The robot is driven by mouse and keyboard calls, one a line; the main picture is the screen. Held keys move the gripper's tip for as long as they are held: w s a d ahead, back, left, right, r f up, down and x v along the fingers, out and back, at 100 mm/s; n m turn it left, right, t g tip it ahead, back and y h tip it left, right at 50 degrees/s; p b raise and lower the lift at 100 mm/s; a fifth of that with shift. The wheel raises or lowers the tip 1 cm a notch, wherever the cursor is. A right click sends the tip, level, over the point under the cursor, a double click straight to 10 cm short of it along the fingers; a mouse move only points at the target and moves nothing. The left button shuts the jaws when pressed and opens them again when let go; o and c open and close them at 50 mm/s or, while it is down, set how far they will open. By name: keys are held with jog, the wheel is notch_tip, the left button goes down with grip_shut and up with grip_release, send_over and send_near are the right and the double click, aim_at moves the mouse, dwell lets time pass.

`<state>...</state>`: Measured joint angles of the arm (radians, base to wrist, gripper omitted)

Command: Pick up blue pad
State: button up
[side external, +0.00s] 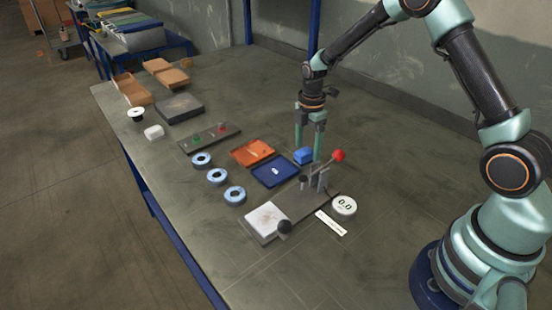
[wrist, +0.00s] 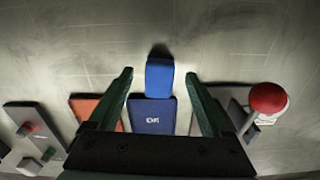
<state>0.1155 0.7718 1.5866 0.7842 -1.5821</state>
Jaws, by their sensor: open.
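The blue pad (side external: 303,156) is a small blue block on the table, just behind the dark blue tray (side external: 264,176) in the side external view. In the wrist view the blue pad (wrist: 159,77) lies at the tray's far edge, ahead of and between my fingertips. My gripper (side external: 309,140) points down, with its two green fingers spread around the pad's position. In the wrist view my gripper (wrist: 160,76) is open and empty, with a finger on each side of the pad. I cannot tell whether the fingers touch the pad or how high they are.
A lever fixture with a red knob (side external: 338,155) stands close right of my gripper. An orange tray (side external: 253,152) lies left of the blue tray. Several blue discs (side external: 217,176) lie along the front. A round gauge (side external: 344,205) is at right. The table behind the pad is clear.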

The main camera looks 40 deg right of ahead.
aim_at(307, 150)
jog(key=shift+f, duration=0.25)
grip_shut()
jog(key=shift+r, duration=0.15)
notch_tip(307, 150, up, 20)
dwell(0.5)
